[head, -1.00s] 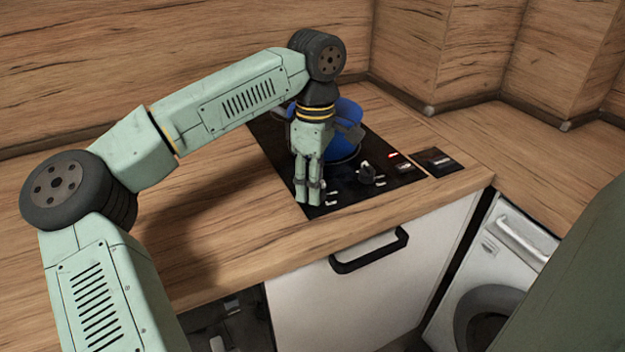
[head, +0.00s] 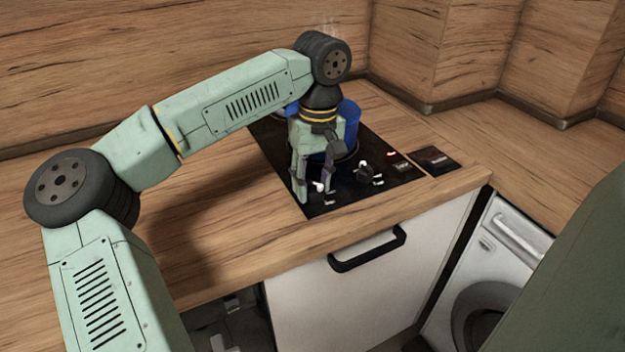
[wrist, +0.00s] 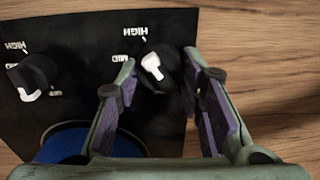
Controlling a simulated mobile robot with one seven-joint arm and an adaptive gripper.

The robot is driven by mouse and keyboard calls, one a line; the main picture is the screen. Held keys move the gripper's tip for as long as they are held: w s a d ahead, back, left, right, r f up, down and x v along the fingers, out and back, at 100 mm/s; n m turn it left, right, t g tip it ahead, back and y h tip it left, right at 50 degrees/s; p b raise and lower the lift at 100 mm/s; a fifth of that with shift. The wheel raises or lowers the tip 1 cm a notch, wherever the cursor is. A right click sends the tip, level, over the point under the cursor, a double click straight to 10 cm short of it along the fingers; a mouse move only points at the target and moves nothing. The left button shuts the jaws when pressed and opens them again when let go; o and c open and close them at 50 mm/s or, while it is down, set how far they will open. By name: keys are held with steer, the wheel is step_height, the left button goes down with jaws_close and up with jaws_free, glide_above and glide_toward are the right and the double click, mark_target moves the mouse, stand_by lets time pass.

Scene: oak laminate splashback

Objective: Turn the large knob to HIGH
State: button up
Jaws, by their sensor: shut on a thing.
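The black hob panel (head: 345,200) carries two black knobs with white marks. My gripper (head: 316,190) points down at the left knob (head: 319,185) in the head view, its fingers closed on either side of it. In the wrist view my gripper (wrist: 160,72) has this knob (wrist: 168,72) between its fingertips, near printed HIGH and MID labels. The other knob (head: 368,171) stands free to the right; it is at the left in the wrist view (wrist: 33,72). Fingers partly hide the gripped knob. I cannot tell which knob is larger.
A blue pot (head: 350,112) stands on the hob right behind my gripper. A red light (head: 391,154) shows on the panel. Wooden worktop (head: 235,215) lies clear to the left and front; a drawer handle (head: 368,250) sticks out below.

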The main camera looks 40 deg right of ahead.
steer(key=shift+m, duration=0.3)
stand_by(0.4)
steer(key=o, duration=1.2)
steer(key=shift+c, duration=0.2)
step_height(320, 180, up, 12)
steer(key=shift+d, duration=0.35)
steer(key=shift+s, duration=0.1)
